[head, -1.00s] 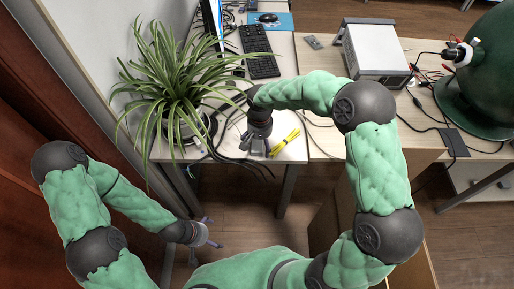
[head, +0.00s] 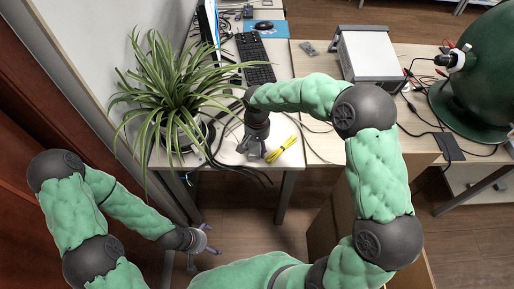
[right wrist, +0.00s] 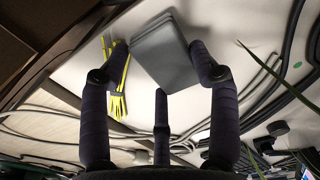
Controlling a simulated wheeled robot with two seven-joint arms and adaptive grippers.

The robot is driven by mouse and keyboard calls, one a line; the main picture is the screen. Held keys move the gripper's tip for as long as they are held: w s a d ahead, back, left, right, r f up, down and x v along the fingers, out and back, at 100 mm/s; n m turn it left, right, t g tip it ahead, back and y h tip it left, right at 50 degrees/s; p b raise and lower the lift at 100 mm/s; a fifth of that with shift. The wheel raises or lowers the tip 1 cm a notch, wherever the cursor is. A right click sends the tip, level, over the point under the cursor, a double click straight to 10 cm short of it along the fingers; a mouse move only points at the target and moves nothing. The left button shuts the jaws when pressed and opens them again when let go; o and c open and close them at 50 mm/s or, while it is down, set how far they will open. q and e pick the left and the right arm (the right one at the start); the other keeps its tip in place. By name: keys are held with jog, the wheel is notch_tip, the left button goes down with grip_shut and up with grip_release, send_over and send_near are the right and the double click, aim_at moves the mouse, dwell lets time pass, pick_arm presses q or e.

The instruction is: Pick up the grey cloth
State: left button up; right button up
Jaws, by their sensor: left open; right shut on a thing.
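The grey cloth (right wrist: 166,50) is a flat folded piece in the right wrist view, at the upper middle. My right gripper (right wrist: 160,72) is shut on it, with a dark finger on either side and a third below. In the head view my right gripper (head: 254,151) is low over the white desk, beside a yellow cable bundle (head: 282,149). There the cloth is mostly hidden by the gripper, and I cannot tell if it is clear of the desk. My left gripper (head: 208,240) is open and empty, low over the floor at the lower left.
A potted spider plant (head: 172,75) stands left of my right gripper, its leaves reaching close. Black cables lie along the desk edge. A keyboard (head: 256,60), a white boxed instrument (head: 368,55) and a big green vessel (head: 482,80) stand further back.

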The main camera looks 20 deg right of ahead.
jog(key=s+a+r+p, duration=0.5)
jog(key=s+r, duration=0.5)
jog(key=s, duration=0.2)
jog(key=shift+s+a+r, duration=0.15)
jog(key=shift+s+a, duration=0.05)
jog(key=shift+a, duration=0.55)
jog(key=o, duration=0.3)
jog(key=c, duration=0.7)
jog(key=shift+w, duration=0.1)
